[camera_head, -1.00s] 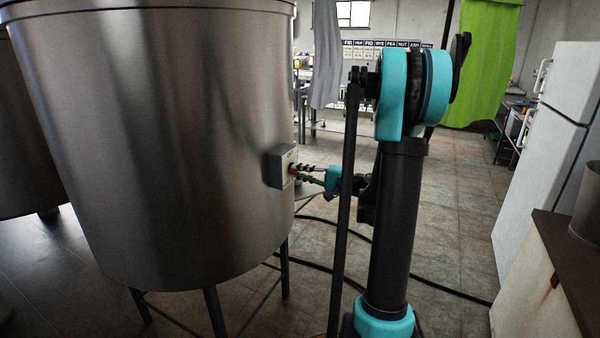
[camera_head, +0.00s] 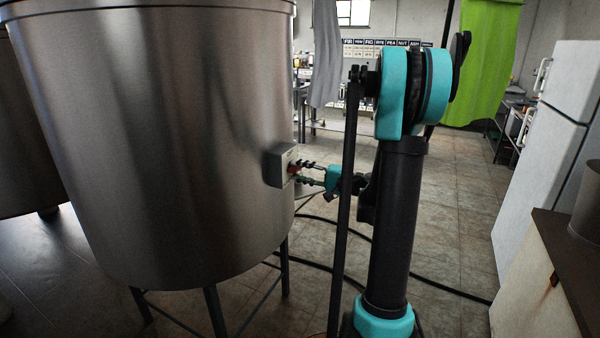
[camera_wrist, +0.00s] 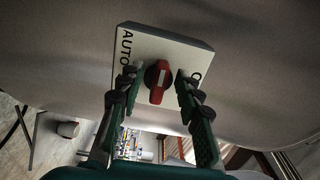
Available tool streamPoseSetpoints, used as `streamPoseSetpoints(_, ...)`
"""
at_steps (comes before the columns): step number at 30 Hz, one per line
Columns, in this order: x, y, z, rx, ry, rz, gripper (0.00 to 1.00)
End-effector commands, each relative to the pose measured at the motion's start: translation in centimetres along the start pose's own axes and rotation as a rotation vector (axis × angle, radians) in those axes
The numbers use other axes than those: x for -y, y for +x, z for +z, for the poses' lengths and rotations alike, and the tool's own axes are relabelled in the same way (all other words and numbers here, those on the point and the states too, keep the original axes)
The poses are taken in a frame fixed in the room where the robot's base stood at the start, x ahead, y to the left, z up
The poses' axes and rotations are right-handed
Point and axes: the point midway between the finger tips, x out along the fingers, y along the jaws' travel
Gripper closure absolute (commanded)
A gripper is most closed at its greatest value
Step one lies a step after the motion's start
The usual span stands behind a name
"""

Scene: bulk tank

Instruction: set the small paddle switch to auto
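The paddle switch (camera_wrist: 158,82) is a red handle with a pale stripe on a dark round base. It stands roughly upright in the wrist view, on the front of a pale switch box (camera_wrist: 165,42). The box reads AUTO on the left; the lettering on the right is mostly hidden by a finger. In the head view the box (camera_head: 277,167) sits on the tank's right side. My gripper (camera_wrist: 156,86) is open, with one finger on each side of the paddle and visible gaps to it. In the head view my gripper (camera_head: 308,173) is close in front of the box.
The large steel tank (camera_head: 160,140) stands on legs at the left and carries the box. Dark hoses (camera_head: 320,267) lie on the tiled floor. A white fridge (camera_head: 550,150) and a brown-topped counter (camera_head: 560,260) stand at the right.

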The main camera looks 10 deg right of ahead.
Motion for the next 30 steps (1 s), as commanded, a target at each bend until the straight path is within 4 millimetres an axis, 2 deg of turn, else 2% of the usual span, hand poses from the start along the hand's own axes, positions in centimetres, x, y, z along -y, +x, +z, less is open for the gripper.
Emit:
streamPoseSetpoints(8, 0.0, -0.7, -0.1, -0.001, 0.000, -0.001, 0.66)
streamPoseSetpoints(11, 0.0, -2.0, -0.1, -0.004, 0.000, -0.001, 0.66)
streamPoseSetpoints(21, 0.0, -8.6, -0.1, -0.005, 0.000, 0.000, 0.66)
streamPoseSetpoints(27, 0.0, -11.1, -0.1, -0.003, 0.000, 0.000, 0.66)
streamPoseSetpoints(30, 0.0, -11.7, 0.0, -0.001, 0.000, 0.000, 0.66)
